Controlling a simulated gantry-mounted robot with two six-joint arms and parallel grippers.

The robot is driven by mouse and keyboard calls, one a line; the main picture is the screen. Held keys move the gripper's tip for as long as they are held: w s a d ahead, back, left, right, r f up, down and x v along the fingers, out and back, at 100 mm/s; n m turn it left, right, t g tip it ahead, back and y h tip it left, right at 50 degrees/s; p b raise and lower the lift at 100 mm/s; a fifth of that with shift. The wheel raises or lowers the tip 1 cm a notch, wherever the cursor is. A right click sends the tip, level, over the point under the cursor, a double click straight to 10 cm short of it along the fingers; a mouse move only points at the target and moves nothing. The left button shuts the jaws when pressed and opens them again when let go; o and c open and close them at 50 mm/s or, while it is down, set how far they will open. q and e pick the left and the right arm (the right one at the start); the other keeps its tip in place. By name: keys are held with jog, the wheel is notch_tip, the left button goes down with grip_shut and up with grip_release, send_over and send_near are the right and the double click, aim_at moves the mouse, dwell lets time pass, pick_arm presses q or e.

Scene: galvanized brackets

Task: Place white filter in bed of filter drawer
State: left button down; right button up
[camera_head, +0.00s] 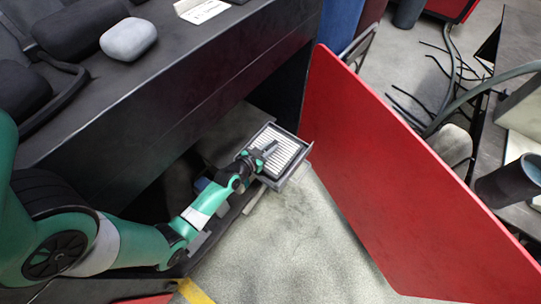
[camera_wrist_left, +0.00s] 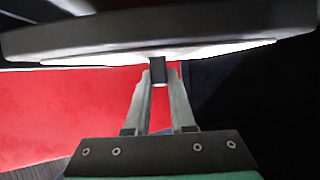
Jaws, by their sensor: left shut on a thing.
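The white filter (camera_head: 287,150) shows in the head view as a pleated white panel, right of centre. It lies within the outline of the grey filter drawer (camera_head: 292,175); I cannot tell whether it rests in the bed or hangs just above it. My left gripper (camera_head: 267,149) reaches over its left side. In the left wrist view my left gripper (camera_wrist_left: 158,78) is shut on a small dark tab beneath a broad pale slab that seems to be the filter (camera_wrist_left: 215,48). The slab hides what lies beyond. My right gripper is not in view.
A dark cabinet (camera_head: 190,90) stands at the upper left, with a dark opening under it. A tall red panel (camera_head: 400,170) stands close to the drawer's right. Cables and a dark cup (camera_head: 510,182) are farther right. The pale floor (camera_head: 300,240) below the drawer is clear.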

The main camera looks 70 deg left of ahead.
pick_arm(q)
jog(key=f+b, duration=0.2)
jog(key=f, duration=0.1)
jog(key=f+b, duration=0.1)
jog(key=shift+w+a+f+b, duration=0.15)
jog(key=shift+w+a+b, duration=0.2)
jog(key=shift+w+a, duration=0.05)
jog(key=shift+s, duration=0.1)
jog(key=c, duration=0.8)
grip_release()
jog(key=shift+o, duration=0.2)
